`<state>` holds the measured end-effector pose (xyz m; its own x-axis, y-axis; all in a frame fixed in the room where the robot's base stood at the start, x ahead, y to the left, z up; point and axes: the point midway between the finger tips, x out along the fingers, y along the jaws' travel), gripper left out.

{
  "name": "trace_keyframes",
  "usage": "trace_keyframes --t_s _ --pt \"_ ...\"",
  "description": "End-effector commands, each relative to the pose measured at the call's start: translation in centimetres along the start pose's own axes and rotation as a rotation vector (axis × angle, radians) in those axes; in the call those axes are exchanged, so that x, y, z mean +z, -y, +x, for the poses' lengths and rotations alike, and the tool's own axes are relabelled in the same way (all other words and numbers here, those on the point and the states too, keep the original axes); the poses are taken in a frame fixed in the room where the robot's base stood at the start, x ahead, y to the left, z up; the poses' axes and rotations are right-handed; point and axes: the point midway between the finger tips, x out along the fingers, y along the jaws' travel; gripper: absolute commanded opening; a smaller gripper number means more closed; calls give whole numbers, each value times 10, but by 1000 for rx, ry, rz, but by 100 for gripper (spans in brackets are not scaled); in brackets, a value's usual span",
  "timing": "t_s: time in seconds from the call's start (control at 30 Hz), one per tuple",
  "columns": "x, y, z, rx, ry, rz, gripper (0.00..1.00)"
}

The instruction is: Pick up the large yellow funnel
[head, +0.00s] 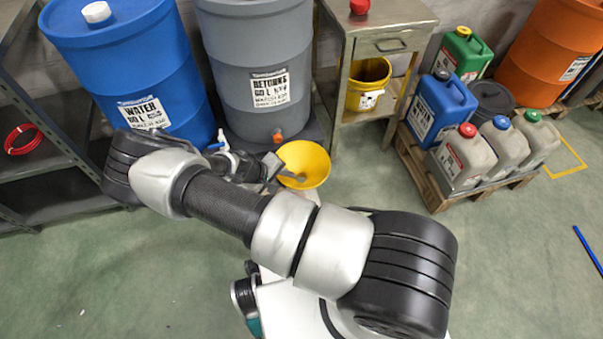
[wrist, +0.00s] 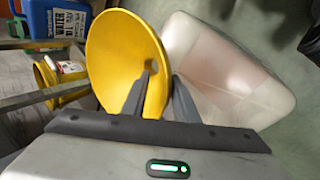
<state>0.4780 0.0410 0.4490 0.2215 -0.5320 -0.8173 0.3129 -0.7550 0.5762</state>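The large yellow funnel (head: 303,160) shows in the head view just beyond my gripper (head: 282,176), its wide mouth facing up toward the camera. In the wrist view the funnel (wrist: 115,58) fills the upper middle, with its mouth turned to the left. My gripper (wrist: 161,78) has one dark finger inside the funnel's mouth and the other outside its wall. The fingers are close together, with the yellow wall between them, so my gripper looks shut on the funnel wall. The funnel's spout and underside are hidden.
A translucent whitish container (wrist: 225,75) stands right beside the funnel. A grey drum (head: 258,50) and a blue drum (head: 125,55) stand behind. A metal table (head: 335,75) with a yellow bucket (head: 358,98) and a pallet (head: 437,200) of cans are to the right.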

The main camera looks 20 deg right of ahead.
Motion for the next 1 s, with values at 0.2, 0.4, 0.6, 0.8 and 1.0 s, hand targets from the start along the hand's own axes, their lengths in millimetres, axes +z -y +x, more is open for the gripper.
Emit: trace_keyframes --t_s 0.2,0.4,0.6,0.8,1.0 --pt "0 5 34 1 2 1 27" --pt "-1 4 48 0 1 1 27" --pt "-1 4 47 0 1 1 18" --pt "-1 4 47 0 1 0 0" --pt "-1 4 47 0 1 1 0"
